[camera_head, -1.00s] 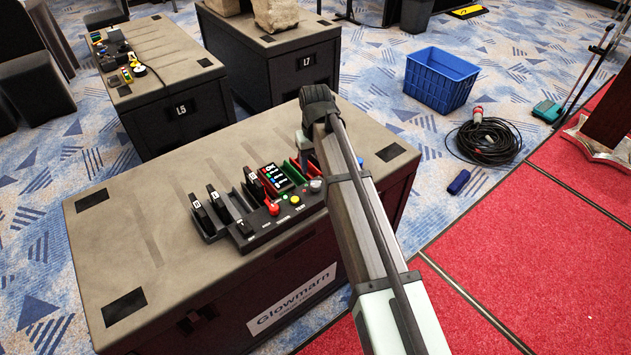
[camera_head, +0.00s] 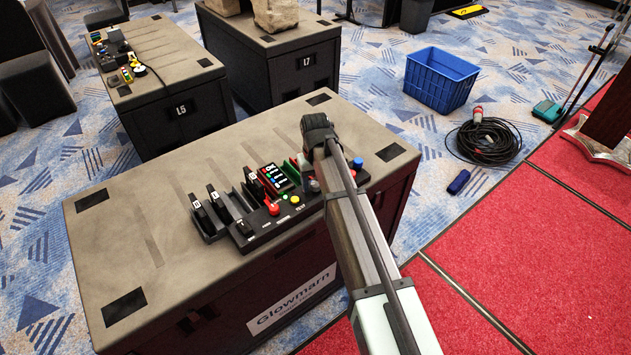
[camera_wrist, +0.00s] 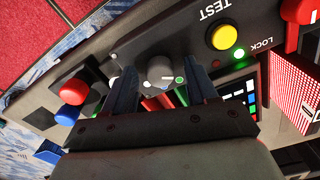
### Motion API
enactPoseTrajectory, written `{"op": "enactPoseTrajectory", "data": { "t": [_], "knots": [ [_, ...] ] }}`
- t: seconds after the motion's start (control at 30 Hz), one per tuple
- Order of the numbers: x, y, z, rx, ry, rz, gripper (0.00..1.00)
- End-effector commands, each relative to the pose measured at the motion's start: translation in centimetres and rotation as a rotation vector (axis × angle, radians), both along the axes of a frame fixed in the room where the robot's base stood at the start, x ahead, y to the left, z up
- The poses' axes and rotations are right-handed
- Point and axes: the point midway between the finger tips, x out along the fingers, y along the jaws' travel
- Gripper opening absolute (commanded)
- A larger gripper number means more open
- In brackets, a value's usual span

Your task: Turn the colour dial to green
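The colour dial is a grey round knob (camera_wrist: 158,70) on the dark control panel (camera_head: 268,222). In the wrist view a green dot and pale marks lie beside it. I cannot tell which mark it points to. My gripper (camera_wrist: 161,68) is open, with one dark blue finger on each side of the knob and a gap visible on both sides. In the head view the dial (camera_head: 314,186) shows just left of my arm, and my fingers are mostly hidden there.
A yellow button (camera_wrist: 222,38), a lit green lamp (camera_wrist: 239,54) and a red knob (camera_wrist: 298,10) sit right of the dial in the wrist view. A red button (camera_wrist: 75,92) and blue button (camera_wrist: 67,115) sit left. The case top (camera_head: 150,225) left of the panel is clear.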

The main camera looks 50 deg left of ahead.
Motion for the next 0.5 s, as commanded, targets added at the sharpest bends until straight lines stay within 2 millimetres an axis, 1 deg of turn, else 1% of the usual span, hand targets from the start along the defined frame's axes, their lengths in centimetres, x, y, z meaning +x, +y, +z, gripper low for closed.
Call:
{"op": "enactPoseTrajectory", "data": {
  "t": [0.03,0.07,0.5],
  "knots": [
    [0.00,0.00,0.01,0.000,0.000,0.000,0.52],
    [0.00,0.00,0.01,0.000,0.000,0.000,0.49],
    [0.00,0.00,0.02,0.000,0.000,0.000,0.07]
  ]
}}
